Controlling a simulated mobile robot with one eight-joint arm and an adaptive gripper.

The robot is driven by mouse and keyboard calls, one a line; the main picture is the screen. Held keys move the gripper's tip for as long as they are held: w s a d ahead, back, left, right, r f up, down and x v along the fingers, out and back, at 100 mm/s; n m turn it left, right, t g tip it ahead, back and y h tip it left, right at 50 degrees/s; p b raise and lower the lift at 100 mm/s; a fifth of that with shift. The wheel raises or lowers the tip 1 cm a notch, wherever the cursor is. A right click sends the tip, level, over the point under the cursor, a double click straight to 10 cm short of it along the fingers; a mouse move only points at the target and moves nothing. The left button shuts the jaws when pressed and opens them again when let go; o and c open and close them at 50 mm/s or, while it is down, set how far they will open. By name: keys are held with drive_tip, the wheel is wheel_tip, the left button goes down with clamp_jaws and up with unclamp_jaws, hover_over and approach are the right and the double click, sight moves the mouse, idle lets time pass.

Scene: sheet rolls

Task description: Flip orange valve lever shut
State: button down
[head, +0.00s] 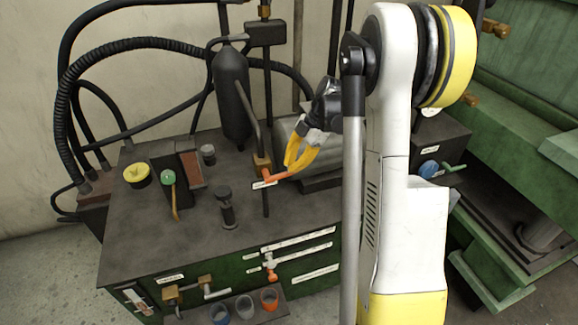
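An orange lever (278,178) sticks out to the right from a brass valve body (262,163) on a vertical pipe above the bench. It lies nearly level, tilted slightly up to the right, and a small white tag hangs by its left end. My gripper (294,168) is just above the lever, with its yellow fingers pointing down. The fingers look apart, with a gap between their tips, and nothing shows held between them. I cannot tell whether a fingertip touches the lever. A second, smaller orange handle (271,274) sits on a valve at the bench's green front.
A dark cylinder (231,95) stands behind the valve, and a grey roll (300,140) lies behind my gripper. Black hoses (120,45) run at the left. A green knob (168,177) and yellow cap (137,174) stand on the bench (150,240). Cups line a front ledge.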

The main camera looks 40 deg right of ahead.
drive_tip(key=shift+d+f, duration=0.2)
drive_tip(key=shift+f, duration=0.15)
idle(0.5)
